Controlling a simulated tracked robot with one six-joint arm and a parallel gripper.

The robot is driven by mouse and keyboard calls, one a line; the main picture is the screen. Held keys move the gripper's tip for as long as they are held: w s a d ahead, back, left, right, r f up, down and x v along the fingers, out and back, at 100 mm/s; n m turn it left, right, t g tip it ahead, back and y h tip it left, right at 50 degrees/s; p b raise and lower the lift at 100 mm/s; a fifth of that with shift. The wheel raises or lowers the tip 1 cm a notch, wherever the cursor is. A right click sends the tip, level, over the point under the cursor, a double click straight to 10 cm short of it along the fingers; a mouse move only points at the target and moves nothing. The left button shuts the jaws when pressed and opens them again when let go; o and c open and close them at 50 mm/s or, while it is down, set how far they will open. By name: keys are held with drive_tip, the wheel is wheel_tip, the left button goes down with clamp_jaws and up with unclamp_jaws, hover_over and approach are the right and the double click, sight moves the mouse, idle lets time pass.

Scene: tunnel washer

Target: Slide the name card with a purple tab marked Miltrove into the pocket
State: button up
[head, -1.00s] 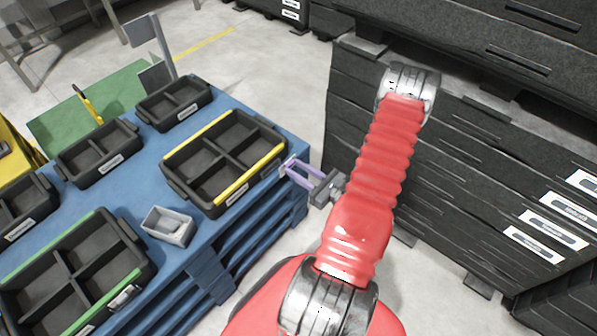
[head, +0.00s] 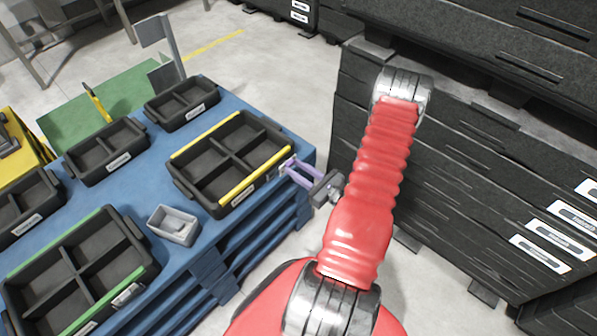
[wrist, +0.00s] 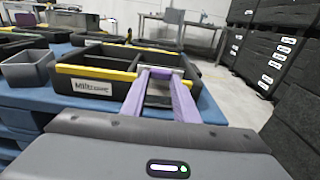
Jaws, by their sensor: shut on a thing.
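My gripper (head: 287,166) has two long purple fingers, which also show in the wrist view (wrist: 160,75). It is shut on a small pale card, seen nearly edge-on at the fingertips, so its tab and writing cannot be read. The fingertips are at the right end of the front wall of a black four-compartment tray (head: 180,185) with yellow rails. Whether the card touches the tray is unclear. A white label reading Miltrove (wrist: 90,87) is on that tray's front wall, left of my fingers. The pocket is not clearly made out.
The tray stands on a blue bench (head: 215,235). A small grey bin (head: 173,226), a green-railed black tray (head: 152,272) and several smaller labelled trays stand around it. Stacked black crates (head: 460,190) rise at the right. Floor shows between bench and crates.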

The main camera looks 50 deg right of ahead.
sight(289, 165)
drive_tip(key=shift+w+f, duration=0.1)
drive_tip(key=shift+w, duration=0.15)
drive_tip(key=shift+w, duration=0.35)
drive_tip(key=shift+w+f, duration=0.15)
drive_tip(key=shift+w, duration=0.2)
drive_tip(key=shift+w+f, duration=0.1)
drive_tip(key=shift+w, duration=0.25)
drive_tip(key=shift+w+f, duration=0.1)
drive_tip(key=shift+w, duration=0.2)
drive_tip(key=shift+w, duration=0.35)
drive_tip(key=shift+w+f, duration=0.15)
drive_tip(key=shift+w, duration=0.2)
drive_tip(key=shift+w+f, duration=0.1)
drive_tip(key=shift+w, duration=0.2)
drive_tip(key=shift+w+a+f, duration=0.1)
drive_tip(key=shift+w, duration=0.25)
